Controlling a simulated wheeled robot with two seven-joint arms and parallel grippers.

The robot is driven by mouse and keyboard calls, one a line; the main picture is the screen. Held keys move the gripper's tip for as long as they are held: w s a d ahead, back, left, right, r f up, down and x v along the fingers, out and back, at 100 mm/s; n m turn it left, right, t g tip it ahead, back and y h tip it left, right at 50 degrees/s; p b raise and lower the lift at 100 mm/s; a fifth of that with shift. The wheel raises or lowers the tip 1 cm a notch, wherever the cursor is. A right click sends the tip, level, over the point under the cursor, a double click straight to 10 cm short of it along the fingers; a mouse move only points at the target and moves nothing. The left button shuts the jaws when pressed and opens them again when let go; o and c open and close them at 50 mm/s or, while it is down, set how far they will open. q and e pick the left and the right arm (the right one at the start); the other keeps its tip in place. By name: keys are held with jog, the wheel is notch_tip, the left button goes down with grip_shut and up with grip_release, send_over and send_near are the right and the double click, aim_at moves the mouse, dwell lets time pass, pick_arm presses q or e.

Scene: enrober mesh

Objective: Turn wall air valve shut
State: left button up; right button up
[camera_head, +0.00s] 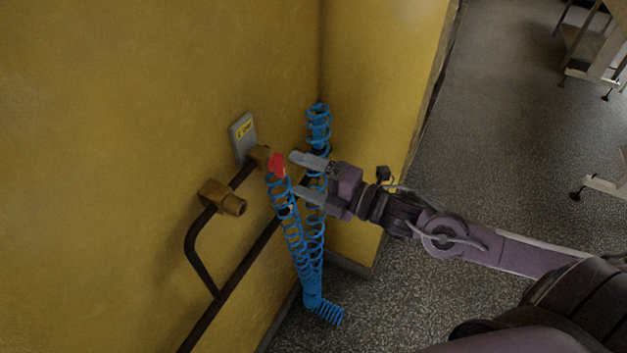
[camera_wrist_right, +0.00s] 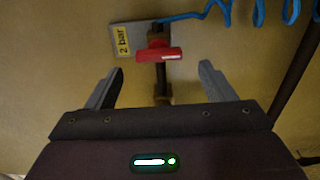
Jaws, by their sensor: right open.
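The wall air valve has a red handle (camera_head: 277,165) on a brass body (camera_head: 259,155), in line with a dark pipe on the yellow wall. In the right wrist view the red handle (camera_wrist_right: 159,54) lies crosswise over the vertical pipe, beyond the fingertips and between their lines. My right gripper (camera_head: 302,175) is open and empty, with its fingers pointing at the handle and apart from it, as far as I can tell. It also shows in the right wrist view (camera_wrist_right: 162,82). My left gripper is not in view.
A blue coiled hose (camera_head: 293,232) hangs beside the valve, very close to my right fingers. A grey plate with a yellow label (camera_head: 243,135) is behind the valve; the label (camera_wrist_right: 122,40) reads "2 bar". A brass fitting (camera_head: 222,198) sits lower left. Speckled floor (camera_head: 500,130) is open at right.

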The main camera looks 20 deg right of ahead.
jog(key=shift+v, duration=0.95)
jog(key=w+d+f+m+h, duration=0.3)
jog(key=d+f+m+h, duration=0.45)
jog(key=d+f, duration=0.7)
jog(key=s+d+f+m+g+h, duration=0.1)
jog(key=s+d+f+m+h, duration=0.15)
jog(key=f, duration=0.65)
jog(key=s+d+f+m+g+h, duration=0.1)
jog(key=s+d+f+m, duration=0.25)
jog(key=f, duration=0.55)
jog(key=s+a+f+m+g+h, duration=0.1)
jog(key=s+a+f+m+g, duration=0.15)
jog(key=s+f, duration=0.6)
jog(key=s+a+f+m+g, duration=0.1)
jog(key=s+f+m+g, duration=0.3)
jog(key=s+f, duration=0.45)
jog(key=s+a+f+m+g, duration=0.1)
jog(key=s+a+f+g, duration=0.1)
jog(key=s+a+f, duration=0.3)
jog(key=s+a+f+m+g+y, duration=0.1)
jog(key=s+a+f+m+g, duration=0.1)
jog(key=s+a+f, duration=0.4)
jog(key=s+a, duration=0.2)
jog(key=s, duration=0.3)
jog(key=shift+a+g, duration=0.2)
jog(key=shift+g, duration=0.15)
